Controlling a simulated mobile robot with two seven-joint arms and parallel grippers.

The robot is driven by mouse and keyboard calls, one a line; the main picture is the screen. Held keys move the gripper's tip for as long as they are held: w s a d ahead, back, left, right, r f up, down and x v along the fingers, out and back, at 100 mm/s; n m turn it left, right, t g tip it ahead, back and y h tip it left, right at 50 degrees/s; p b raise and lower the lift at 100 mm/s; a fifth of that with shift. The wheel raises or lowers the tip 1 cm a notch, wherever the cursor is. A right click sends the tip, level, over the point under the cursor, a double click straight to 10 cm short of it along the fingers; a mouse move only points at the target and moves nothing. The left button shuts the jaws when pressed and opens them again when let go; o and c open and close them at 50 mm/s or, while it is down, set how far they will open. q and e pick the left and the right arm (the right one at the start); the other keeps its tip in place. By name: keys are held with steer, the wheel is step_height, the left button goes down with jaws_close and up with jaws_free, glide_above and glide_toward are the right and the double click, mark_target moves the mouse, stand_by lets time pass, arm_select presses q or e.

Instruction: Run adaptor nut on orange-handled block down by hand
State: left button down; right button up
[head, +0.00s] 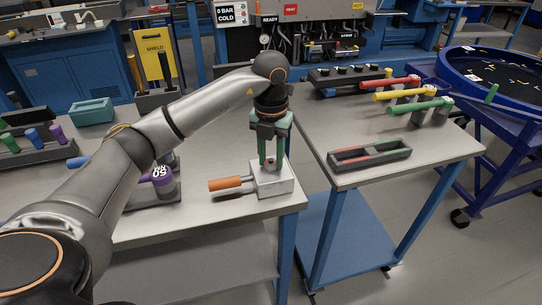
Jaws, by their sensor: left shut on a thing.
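The metal block (272,184) with an orange handle (225,183) sits on the left table near its front right corner, the handle pointing left. My left gripper (270,164) points straight down over the block, with its green fingers shut on a small part at the top of the block, where the adaptor nut is. The fingers mostly hide the nut, and its threads cannot be made out. My right gripper is not in view.
A gap separates the two tables. A blue drum (495,75) stands at the far right.

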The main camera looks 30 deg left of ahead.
mark_target(271, 162)
arm_select(q)
steer(key=m, duration=0.8)
steer(key=shift+r, duration=0.1)
stand_by(1.2)
steer(key=c, duration=0.5)
jaws_free()
step_height(271, 162, up, 12)
steer(key=shift+r+p, duration=0.25)
steer(key=shift+p, duration=0.35)
